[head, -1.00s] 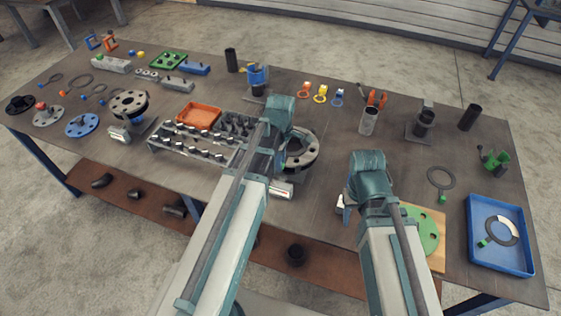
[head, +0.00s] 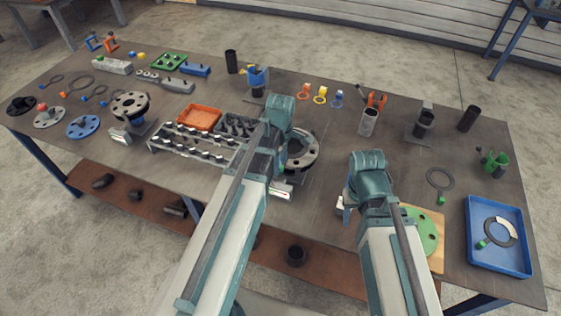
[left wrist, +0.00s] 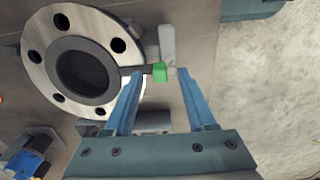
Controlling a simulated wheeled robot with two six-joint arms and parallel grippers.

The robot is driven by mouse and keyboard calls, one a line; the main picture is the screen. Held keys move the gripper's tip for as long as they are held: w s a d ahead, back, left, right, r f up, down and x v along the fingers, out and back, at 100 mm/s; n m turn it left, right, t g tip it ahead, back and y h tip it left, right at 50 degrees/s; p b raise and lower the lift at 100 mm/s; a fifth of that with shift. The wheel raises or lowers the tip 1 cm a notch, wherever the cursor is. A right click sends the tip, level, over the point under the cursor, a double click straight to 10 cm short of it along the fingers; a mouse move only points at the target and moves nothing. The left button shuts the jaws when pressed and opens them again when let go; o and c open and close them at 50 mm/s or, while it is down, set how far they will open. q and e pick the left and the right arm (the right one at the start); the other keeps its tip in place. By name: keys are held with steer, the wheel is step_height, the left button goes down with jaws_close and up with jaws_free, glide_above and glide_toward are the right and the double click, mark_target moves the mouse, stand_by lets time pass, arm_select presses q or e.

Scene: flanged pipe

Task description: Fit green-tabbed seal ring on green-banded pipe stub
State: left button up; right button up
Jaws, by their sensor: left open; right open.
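The flanged pipe stub (left wrist: 45,45) shows in the left wrist view as a silver face with bolt holes around a dark bore. A dark seal ring (left wrist: 99,92) lies on that face around the bore. Its tab runs right to a green block (left wrist: 159,72). My left gripper (left wrist: 159,72) is open, one finger on each side of the green tab, with gaps visible. In the head view the flange (head: 304,158) is partly hidden by my left arm. No green band can be made out. My right gripper (head: 368,165) is above the table; its fingers are hidden by its wrist.
Another green-tabbed ring (head: 440,180) lies on the table at right. A green plate (head: 428,232) sits beside my right arm. A bolt rack (head: 165,146) and orange tray (head: 192,108) stand left of my left arm.

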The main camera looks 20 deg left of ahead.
step_height(320, 180, up, 13)
steer(key=p, duration=1.2)
steer(key=shift+r+p, duration=0.1)
steer(key=shift+p, duration=0.2)
step_height(320, 180, up, 9)
steer(key=p, duration=0.8)
steer(key=shift+m+p, duration=0.3)
steer(key=shift+p, duration=0.05)
